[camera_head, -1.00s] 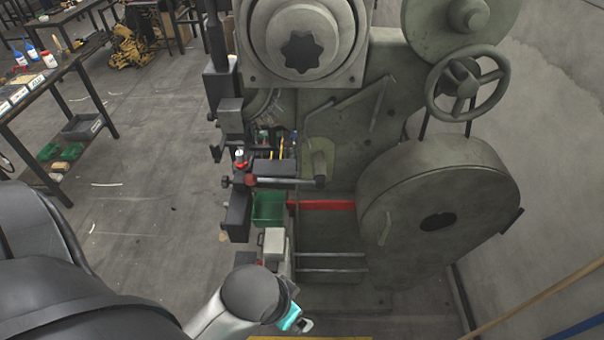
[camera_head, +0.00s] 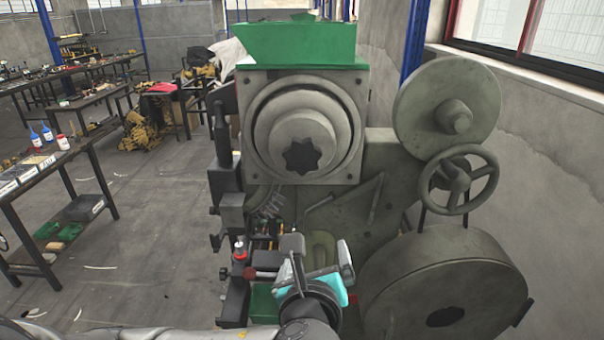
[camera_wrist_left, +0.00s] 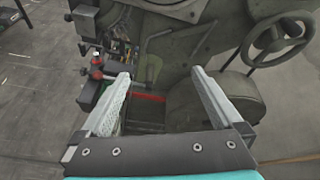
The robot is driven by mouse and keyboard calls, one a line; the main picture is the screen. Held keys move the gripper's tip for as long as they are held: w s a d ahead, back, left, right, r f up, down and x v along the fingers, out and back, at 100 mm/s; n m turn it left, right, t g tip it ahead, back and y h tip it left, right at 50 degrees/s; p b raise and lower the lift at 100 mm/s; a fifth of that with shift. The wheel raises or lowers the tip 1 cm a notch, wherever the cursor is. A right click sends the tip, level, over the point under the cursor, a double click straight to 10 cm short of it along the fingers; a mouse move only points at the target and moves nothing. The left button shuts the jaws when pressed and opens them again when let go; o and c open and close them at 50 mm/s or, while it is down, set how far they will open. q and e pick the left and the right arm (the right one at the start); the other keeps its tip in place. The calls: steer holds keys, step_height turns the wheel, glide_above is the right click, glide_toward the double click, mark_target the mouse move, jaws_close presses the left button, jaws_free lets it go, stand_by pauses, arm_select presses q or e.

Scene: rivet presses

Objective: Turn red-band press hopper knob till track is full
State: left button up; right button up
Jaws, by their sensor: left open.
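The press is a large grey-green machine with a green hopper (camera_head: 300,42) on top. Below the hopper, a dark star-shaped knob (camera_head: 302,156) sits in the middle of a round grey drum. The red band (camera_wrist_left: 148,97) shows low on the press between my fingers in the left wrist view. My left gripper (camera_head: 319,262) is open and empty, in front of the press and below the knob in the head view. Its two fingers (camera_wrist_left: 160,77) stand wide apart. I cannot make out how full the track is. My right gripper is out of view.
A handwheel (camera_head: 458,180) and a large round guard (camera_head: 445,300) stand on the press's right. A red-knobbed lever (camera_head: 250,272) juts out near my left gripper. Workbenches (camera_head: 40,180) stand at the left, with open floor (camera_head: 150,220) between them and the press.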

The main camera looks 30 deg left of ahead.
mark_target(302, 159)
arm_select(q)
steer(key=w+a+r+m+t+y, duration=0.1)
steer(key=a+r+m+t+y, duration=0.2)
steer(key=r+m, duration=0.45)
steer(key=b+x, duration=0.3)
steer(key=x, duration=0.1)
steer(key=b+x, duration=0.4)
steer(key=x, duration=0.1)
steer(key=r+b+x, duration=0.1)
steer(key=b+x, duration=0.3)
steer(key=x, duration=0.1)
steer(key=shift+a, duration=0.25)
steer(key=shift+x, duration=0.75)
steer(key=shift+r, duration=0.2)
steer(key=c, duration=1.1)
steer(key=shift+n, duration=0.45)
